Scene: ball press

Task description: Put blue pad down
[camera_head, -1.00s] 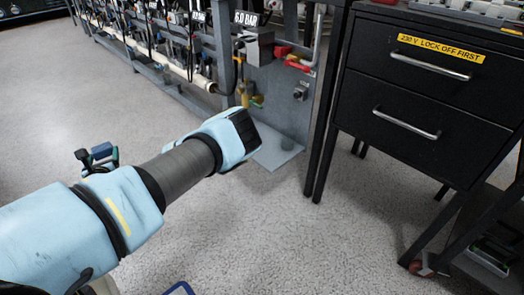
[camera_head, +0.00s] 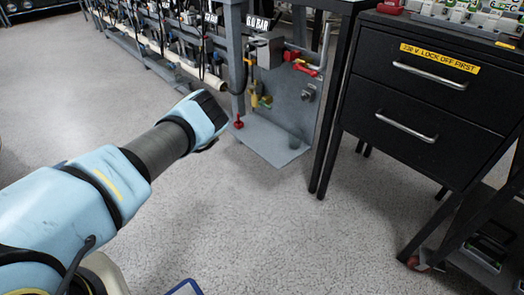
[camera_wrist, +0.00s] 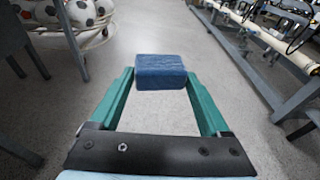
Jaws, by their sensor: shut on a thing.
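The blue pad (camera_wrist: 159,70) is a dark blue block in the wrist view, at the far end of my gripper (camera_wrist: 158,80). The green fingers are shut on it from both sides, and it is held above the speckled grey floor. In the head view my arm reaches from the lower left toward the middle; its wrist hides the gripper and the pad there.
A black drawer cabinet (camera_head: 425,90) is at the right. Several footballs in a rack (camera_wrist: 78,15) show at upper left in the wrist view. Open floor lies between.

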